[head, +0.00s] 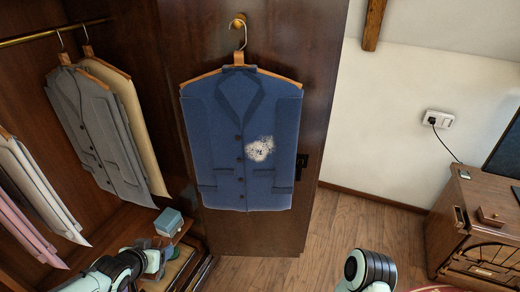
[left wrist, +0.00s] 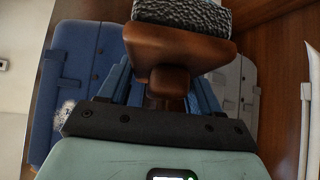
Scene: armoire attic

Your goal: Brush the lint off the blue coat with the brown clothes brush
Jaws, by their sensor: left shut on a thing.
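The blue coat (head: 225,120) hangs on a wooden hanger from a brass hook on the open wardrobe door. A pale patch of lint (head: 260,149) sits on its front, right of the buttons. In the left wrist view the coat (left wrist: 75,75) is at the left, with the lint (left wrist: 64,112) low on it. My left gripper (left wrist: 165,85) is shut on the brown clothes brush (left wrist: 178,46), whose dark speckled bristles face up in that view. The brush is apart from the coat. In the head view my left arm is at the lower left, and the brush cannot be made out there. My right gripper is out of view.
Grey (head: 88,125) and beige garments hang inside the wardrobe, with white and pink ones further left. A small blue-grey box (head: 168,222) stands below them. A wooden desk (head: 470,225) is at the right. Wooden floor (head: 335,235) lies open between door and desk.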

